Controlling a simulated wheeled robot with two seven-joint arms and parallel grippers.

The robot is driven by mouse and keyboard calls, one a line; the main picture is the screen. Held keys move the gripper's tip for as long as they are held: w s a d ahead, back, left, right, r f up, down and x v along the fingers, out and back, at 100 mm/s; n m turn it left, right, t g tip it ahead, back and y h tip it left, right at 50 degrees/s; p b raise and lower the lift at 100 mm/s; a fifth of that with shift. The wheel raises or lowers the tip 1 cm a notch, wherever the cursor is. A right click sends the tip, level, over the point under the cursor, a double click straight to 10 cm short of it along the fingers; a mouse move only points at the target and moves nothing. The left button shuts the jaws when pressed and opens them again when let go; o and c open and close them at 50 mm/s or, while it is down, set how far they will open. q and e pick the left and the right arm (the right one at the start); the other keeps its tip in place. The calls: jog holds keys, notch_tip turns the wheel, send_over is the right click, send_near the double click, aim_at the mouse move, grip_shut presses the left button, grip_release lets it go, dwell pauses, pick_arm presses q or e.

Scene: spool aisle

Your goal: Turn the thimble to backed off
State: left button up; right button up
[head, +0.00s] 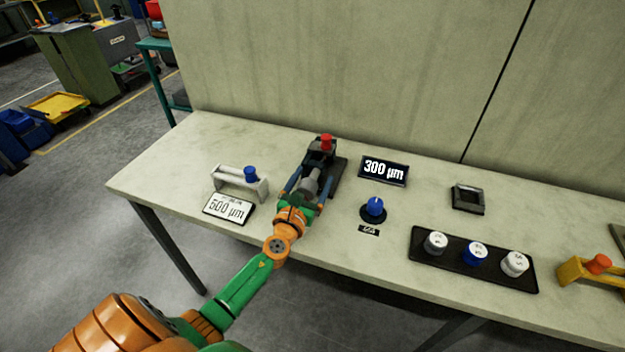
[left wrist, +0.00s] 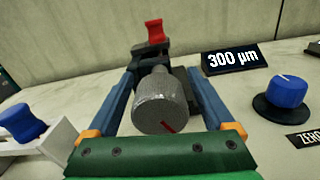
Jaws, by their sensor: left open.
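The thimble (left wrist: 160,105) is a grey knurled cylinder with a red line low on its end face. In the head view the thimble (head: 313,180) is partly covered by my left gripper (head: 308,187). In the left wrist view my left gripper (left wrist: 162,80) is open, with one blue finger on each side of the thimble. A gap shows between each finger and the thimble in that view. A dark stand with a red lever (left wrist: 155,31) is behind it; the red lever also shows in the head view (head: 326,142). The display (left wrist: 233,60) reads 300 µm. My right gripper is out of view.
A blue knob (head: 375,206) stands right of the thimble. A light bracket with a blue part (head: 251,174) and a card (head: 229,208), apparently reading 600 µm, are to the left. A dark tray (head: 416,252) with capped weights-like cylinders and a yellow block (head: 573,272) lie further right.

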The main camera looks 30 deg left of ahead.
pick_arm(q)
jog(key=shift+s+r, duration=0.1)
jog(key=shift+s, duration=0.05)
jog(key=c, duration=1.4)
jog(key=shift+o, duration=0.2)
